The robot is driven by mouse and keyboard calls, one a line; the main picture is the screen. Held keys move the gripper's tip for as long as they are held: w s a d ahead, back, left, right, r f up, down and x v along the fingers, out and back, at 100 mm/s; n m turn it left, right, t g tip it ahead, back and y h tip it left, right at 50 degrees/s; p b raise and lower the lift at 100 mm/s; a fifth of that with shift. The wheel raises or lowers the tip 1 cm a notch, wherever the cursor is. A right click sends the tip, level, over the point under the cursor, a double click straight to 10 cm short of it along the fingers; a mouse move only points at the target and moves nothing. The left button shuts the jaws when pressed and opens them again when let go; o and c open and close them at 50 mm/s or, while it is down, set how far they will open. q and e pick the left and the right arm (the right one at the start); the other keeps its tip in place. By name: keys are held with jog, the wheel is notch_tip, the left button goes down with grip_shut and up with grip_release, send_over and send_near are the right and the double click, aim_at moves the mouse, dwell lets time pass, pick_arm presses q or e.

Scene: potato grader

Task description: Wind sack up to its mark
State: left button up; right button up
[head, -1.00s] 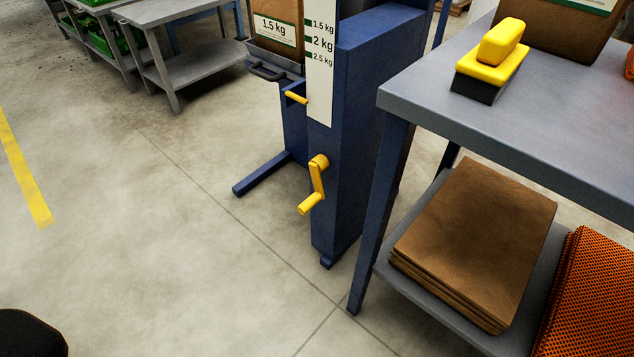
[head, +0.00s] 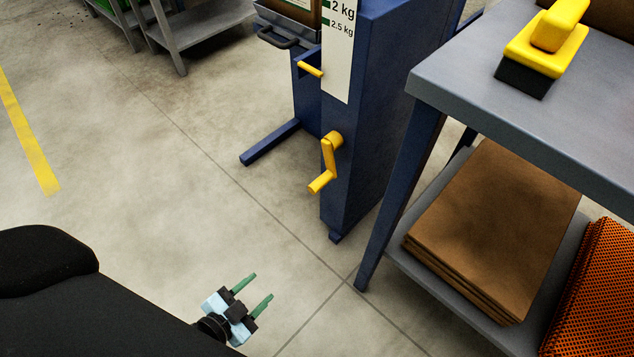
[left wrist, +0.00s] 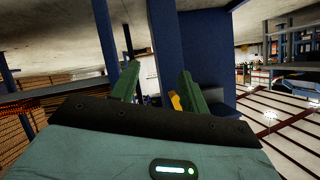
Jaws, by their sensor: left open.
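A blue lift stand (head: 365,110) stands in the middle of the head view. A yellow crank (head: 328,160) sits on its side, with its handle hanging down to the left. A brown sack (head: 300,10) rests on a tray at the top, mostly cut off by the frame edge. A yellow pointer (head: 311,69) lies below the 2.5 kg mark on the white scale strip (head: 338,60). My left gripper (head: 262,286) is open and empty, below and left of the crank, apart from it. In the left wrist view, a yellow part (left wrist: 175,102) shows between its fingers.
A grey table (head: 500,110) stands on the right, with a yellow-handled brush (head: 548,45) on top. Flat brown sacks (head: 495,230) and orange netting (head: 597,290) lie on its lower shelf. Clear floor is left of the stand.

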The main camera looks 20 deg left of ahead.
aim_at(318, 184)
pick_arm(q)
jog(key=w+d+r+m+t+h, duration=0.1)
jog(key=w+r+m, duration=0.1)
jog(key=w, duration=0.6)
jog(key=w+d+r+m+t+h+b, duration=0.1)
jog(key=w+r, duration=0.3)
jog(key=w, duration=0.4)
jog(key=w+d+r+m+t+h+b, duration=0.1)
jog(key=w+r+m+t, duration=0.1)
jog(key=w, duration=0.7)
jog(key=shift+d+r+m+h, duration=0.15)
jog(key=shift+r+m+h, duration=0.2)
jog(key=shift+r, duration=0.3)
jog(key=shift+w+d, duration=0.2)
jog(key=shift+w, duration=0.35)
jog(key=shift+c, duration=1.6)
grip_shut()
